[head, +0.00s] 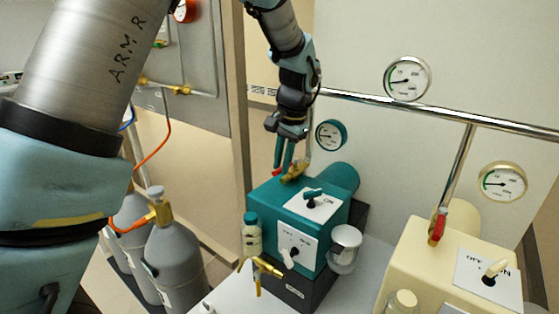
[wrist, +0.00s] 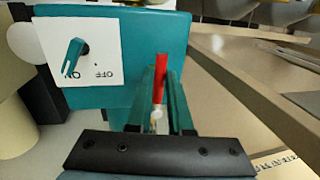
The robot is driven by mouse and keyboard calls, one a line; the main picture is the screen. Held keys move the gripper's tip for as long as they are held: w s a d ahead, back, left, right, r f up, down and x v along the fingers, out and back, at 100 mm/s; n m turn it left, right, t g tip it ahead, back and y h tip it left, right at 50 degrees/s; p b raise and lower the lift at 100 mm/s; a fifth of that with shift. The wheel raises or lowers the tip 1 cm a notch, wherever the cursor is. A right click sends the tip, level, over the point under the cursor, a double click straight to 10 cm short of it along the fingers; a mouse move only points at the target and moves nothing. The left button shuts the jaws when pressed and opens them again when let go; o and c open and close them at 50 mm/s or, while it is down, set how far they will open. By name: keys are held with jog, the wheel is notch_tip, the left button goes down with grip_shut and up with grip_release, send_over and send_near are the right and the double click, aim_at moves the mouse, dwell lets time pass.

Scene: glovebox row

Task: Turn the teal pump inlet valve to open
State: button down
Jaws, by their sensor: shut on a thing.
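The teal pump (head: 265,198) is a box-shaped unit with a round motor at its back; its top also shows in the wrist view (wrist: 120,22). Its inlet valve (head: 294,172) is a brass body on top at the back left, below a vertical pipe. The valve's red lever (wrist: 160,75) stands between my teal fingers in the wrist view. My gripper (head: 283,165) is shut on this lever, pointing down at the valve. In the head view only a bit of red shows beside the fingers, and the lever's angle to the pipe is hard to tell.
A teal gauge (head: 331,135) is close to the right of my gripper. A cream pump (head: 440,265) with its own red-handled valve (head: 438,226) stands at right. A chrome rail (head: 450,115) crosses the wall. Grey gas cylinders (head: 175,260) stand at lower left.

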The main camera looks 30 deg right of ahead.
jog(key=shift+s, duration=0.15)
dwell(0.3)
jog(key=c, duration=0.8)
grip_release()
jog(key=shift+c, duration=0.2)
notch_tip(320, 180, up, 11)
jog(key=s+d+b, duration=0.1)
jog(key=b, duration=0.1)
jog(key=shift+s+f, duration=0.2)
jog(key=shift+s, duration=0.2)
